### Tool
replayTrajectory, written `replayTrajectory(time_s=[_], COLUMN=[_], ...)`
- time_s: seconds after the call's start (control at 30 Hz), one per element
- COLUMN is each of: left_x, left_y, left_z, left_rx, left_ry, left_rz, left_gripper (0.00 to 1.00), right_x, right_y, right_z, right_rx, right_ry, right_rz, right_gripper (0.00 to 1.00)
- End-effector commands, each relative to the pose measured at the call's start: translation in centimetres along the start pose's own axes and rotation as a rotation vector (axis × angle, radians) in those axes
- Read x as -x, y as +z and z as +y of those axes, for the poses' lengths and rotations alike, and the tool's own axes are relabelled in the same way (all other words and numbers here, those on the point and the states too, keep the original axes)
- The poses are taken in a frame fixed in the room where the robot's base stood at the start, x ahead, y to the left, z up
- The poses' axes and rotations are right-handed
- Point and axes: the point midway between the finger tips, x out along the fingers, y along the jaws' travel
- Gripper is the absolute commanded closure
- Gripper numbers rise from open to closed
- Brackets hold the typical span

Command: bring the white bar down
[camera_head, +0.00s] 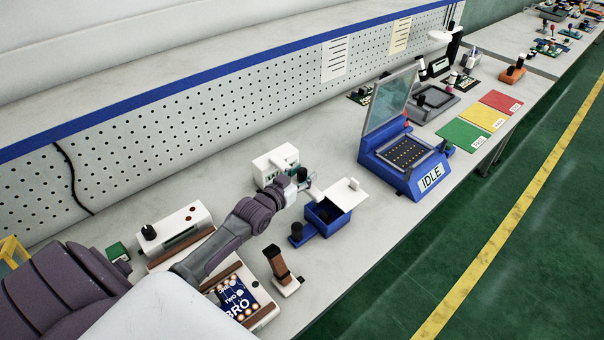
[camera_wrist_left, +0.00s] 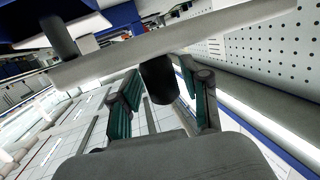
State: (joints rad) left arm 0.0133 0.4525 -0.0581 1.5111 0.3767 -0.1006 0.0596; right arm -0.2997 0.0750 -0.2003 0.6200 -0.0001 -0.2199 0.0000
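The white bar (camera_wrist_left: 225,30) crosses the left wrist view slantwise, just beyond my left fingertips. A black knob (camera_wrist_left: 158,80) shows at the bar, between the two fingers. In the head view a pale flat piece (camera_head: 345,194) stands over a small blue box (camera_head: 322,216); I cannot tell how it joins the bar. My left gripper (camera_head: 306,183) reaches in from the left beside this box. Its fingers (camera_wrist_left: 160,88) are apart, one on each side of the knob, and do not clearly grip it. My right gripper is not in view.
A white device (camera_head: 275,165) stands behind my left gripper. A brown-and-white stand (camera_head: 283,270) and a board marked BRO (camera_head: 237,298) are nearer. A blue machine marked IDLE (camera_head: 405,160) is to the right. The pegboard wall (camera_head: 190,130) bounds the bench behind.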

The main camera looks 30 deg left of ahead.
Motion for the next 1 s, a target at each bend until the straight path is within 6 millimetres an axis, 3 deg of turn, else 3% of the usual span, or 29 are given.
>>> replayTrajectory(time_s=[0.3, 0.43, 0.8, 1.0], left_x=[0.1, 1.0, 8.2, 11.1], left_y=[-0.1, 0.0, 0.1, 0.1], left_z=[-0.1, 0.0, 0.0, 0.0], left_rx=[0.003, 0.004, 0.002, 0.002], left_ry=[-0.001, 0.000, 0.000, 0.000], left_rz=[0.002, 0.001, -0.001, 0.000], left_gripper=[0.45, 0.45, 0.45, 0.45], right_x=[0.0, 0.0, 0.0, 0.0], right_y=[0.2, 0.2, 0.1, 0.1], right_z=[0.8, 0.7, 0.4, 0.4], right_rx=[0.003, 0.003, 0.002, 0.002], right_ry=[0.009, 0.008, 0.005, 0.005], right_rz=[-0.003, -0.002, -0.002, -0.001], right_gripper=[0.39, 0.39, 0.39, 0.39])
